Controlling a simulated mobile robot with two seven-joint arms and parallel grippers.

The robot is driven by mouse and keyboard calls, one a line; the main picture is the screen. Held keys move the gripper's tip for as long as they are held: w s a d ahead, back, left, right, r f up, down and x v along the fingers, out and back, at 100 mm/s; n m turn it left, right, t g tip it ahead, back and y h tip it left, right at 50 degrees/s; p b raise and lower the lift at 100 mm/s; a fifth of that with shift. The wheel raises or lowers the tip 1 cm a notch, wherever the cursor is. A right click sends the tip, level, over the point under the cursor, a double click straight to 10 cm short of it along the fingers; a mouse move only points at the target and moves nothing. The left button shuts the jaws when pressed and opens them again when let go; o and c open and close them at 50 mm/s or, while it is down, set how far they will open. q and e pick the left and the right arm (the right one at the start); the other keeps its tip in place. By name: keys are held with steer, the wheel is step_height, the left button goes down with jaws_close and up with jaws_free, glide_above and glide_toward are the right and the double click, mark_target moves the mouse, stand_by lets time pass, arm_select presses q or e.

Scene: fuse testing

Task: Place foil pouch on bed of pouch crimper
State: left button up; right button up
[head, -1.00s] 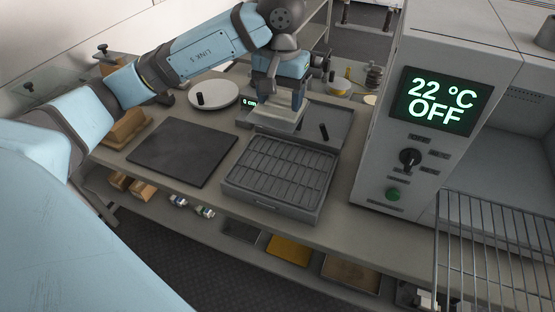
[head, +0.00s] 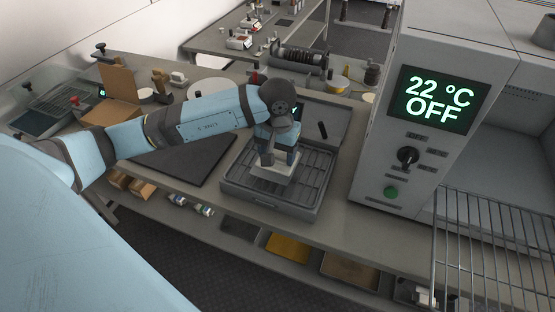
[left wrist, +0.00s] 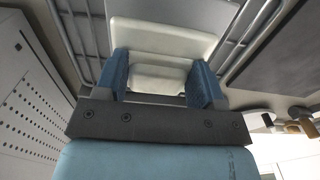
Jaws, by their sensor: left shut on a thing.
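My right gripper is out of view.
A cabinet reading 22 °C OFF (head: 437,95) stands close to the right, with a wire rack (head: 495,245) beside it. A dark mat (head: 185,160) lies left of the ribbed unit, partly under my arm. A brown box (head: 115,100) stands farther left.

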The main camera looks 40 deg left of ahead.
mark_target(278, 155)
arm_select(q)
steer(key=shift+f+b, duration=0.3)
steer(key=shift+f, duration=1.5)
steer(key=o, duration=1)
steer(key=shift+r, duration=0.1)
steer(key=shift+r, duration=0.1)
